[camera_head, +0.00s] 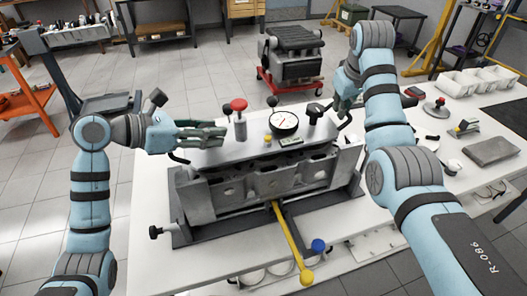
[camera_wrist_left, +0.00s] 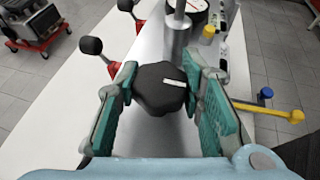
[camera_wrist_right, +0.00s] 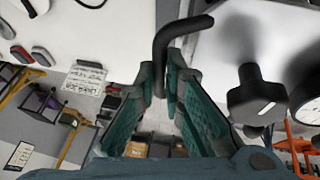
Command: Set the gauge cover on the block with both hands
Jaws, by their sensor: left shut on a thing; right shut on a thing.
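The gauge cover (camera_head: 212,156) is a light grey plate with a white dial gauge (camera_head: 284,123), a red knob (camera_head: 239,105) and a black knob (camera_head: 315,110). It lies level over the grey engine block (camera_head: 268,183); I cannot tell whether it touches it. My left gripper (camera_head: 220,134) is at the cover's left end, shut on a black knob (camera_wrist_left: 160,88) between its fingers. My right gripper (camera_head: 341,118) is at the right end, shut on a black bent handle (camera_wrist_right: 172,38).
The block stands in a dark fixture on a white table (camera_head: 148,205). Black ball levers (camera_head: 158,97) stand on its far side. A yellow bar (camera_head: 292,245) sticks out in front, near a blue knob (camera_head: 318,245). White bins (camera_head: 478,80) and a grey slab (camera_head: 492,151) lie at right.

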